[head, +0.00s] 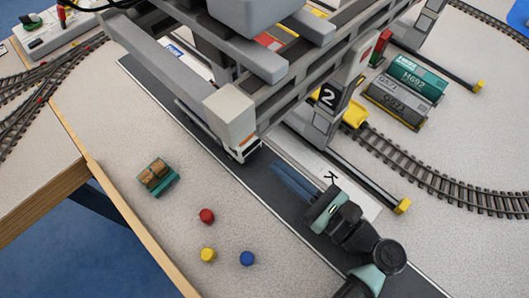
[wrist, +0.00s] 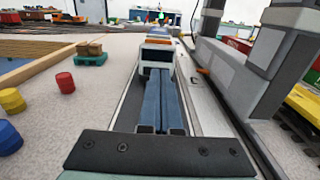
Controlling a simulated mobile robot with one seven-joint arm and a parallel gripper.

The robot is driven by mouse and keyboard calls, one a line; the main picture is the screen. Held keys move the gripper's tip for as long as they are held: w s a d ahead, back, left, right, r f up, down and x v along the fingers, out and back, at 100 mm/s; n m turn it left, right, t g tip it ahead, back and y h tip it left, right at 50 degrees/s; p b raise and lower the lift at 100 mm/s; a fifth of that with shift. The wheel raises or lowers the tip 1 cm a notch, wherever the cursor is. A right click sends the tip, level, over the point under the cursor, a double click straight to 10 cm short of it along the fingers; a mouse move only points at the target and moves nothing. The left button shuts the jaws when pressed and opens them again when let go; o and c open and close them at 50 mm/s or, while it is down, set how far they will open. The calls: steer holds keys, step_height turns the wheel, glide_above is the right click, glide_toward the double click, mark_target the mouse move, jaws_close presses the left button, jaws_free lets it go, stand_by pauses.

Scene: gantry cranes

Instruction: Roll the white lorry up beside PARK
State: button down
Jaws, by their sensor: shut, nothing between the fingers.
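The white lorry (head: 232,122) stands on the dark road strip under the gantry crane, its cab towards my gripper. In the wrist view the lorry (wrist: 157,53) is straight ahead. My gripper (head: 277,168) is low over the road, its blue fingers shut and empty, pointing at the cab. A small gap shows between fingertips and cab in the head view; in the wrist view the fingertips (wrist: 159,76) overlap the cab's lower front. A white plate with a letter K (head: 332,177) lies along the road's right side; my gripper hides part of it, so the full word cannot be read.
The grey gantry crane, marked 2 (head: 328,97), spans the road. Red (head: 207,216), yellow (head: 208,254) and blue (head: 247,258) pegs and a green pallet with brown loads (head: 157,177) stand left of the road. Green (head: 415,77) and grey (head: 396,102) containers lie right, near rails.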

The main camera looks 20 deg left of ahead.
mark_target(253, 147)
steer(key=x, duration=0.5)
